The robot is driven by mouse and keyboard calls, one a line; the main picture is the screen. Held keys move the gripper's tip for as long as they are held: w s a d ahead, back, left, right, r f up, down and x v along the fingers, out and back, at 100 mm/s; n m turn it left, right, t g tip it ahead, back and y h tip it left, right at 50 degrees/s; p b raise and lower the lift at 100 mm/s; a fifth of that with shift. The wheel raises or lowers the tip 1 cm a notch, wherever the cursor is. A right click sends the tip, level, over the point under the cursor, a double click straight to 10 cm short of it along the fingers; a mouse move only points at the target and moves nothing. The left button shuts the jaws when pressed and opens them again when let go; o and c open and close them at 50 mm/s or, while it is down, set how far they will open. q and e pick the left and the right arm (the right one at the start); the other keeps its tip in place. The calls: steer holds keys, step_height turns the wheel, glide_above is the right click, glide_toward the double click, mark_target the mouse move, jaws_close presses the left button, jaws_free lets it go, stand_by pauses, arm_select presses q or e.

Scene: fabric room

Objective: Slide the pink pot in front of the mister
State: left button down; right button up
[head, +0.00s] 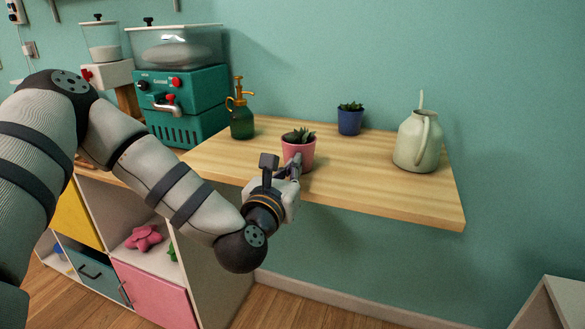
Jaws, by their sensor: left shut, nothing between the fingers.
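The pink pot (306,152) holds a dark green succulent and stands upright near the front edge of the wooden tabletop. The mister (242,122), dark green glass with an amber spray top, stands to its left and farther back. My left gripper (294,166) is shut and empty, at the front left side of the pink pot. Its fingertips overlap the pot in the picture; I cannot tell whether they touch it. My right gripper is not in view.
A blue pot (350,120) with a plant stands at the back of the tabletop (390,194). A pale watering can (418,142) stands at the right. A teal machine (184,100) stands left of the mister. Bare wood lies between the mister and the pink pot.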

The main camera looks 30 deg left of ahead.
mark_target(303, 142)
arm_select(q)
steer(key=x, duration=0.1)
steer(key=b+x, duration=0.1)
steer(key=x, duration=0.3)
steer(key=shift+w+f+b, duration=0.25)
steer(key=shift+f+b, duration=0.1)
steer(key=shift+w+a+r, duration=0.15)
steer(key=shift+w+r, duration=0.1)
steer(key=shift+w, duration=0.15)
steer(key=shift+r, duration=0.1)
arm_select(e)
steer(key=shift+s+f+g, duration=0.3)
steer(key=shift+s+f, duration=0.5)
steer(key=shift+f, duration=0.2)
